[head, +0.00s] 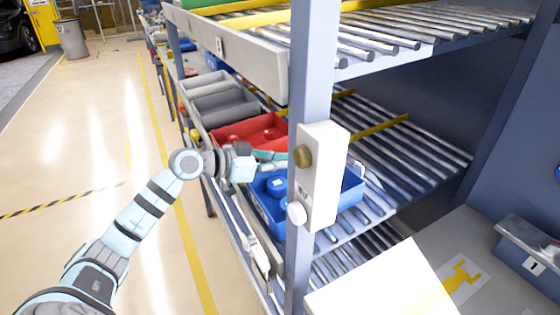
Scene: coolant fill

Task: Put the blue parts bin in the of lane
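The blue parts bin (267,205) sits on the middle roller level of the flow rack, near its front edge. It holds blue round parts (277,187). The rack's upright and a white box on it hide the bin's middle. My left gripper (272,160) is at the bin's back left rim, between it and a red bin (240,132). Its teal fingers are partly hidden, so I cannot tell whether they grip the rim. My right gripper is not in view.
The grey upright (312,75) carries a white box (322,175) with knobs, close to the bin. Empty rollers (410,150) lie to the right. Grey bins (222,106) stand beyond the red bin. A pale panel (385,285) is at the bottom. The left floor is clear.

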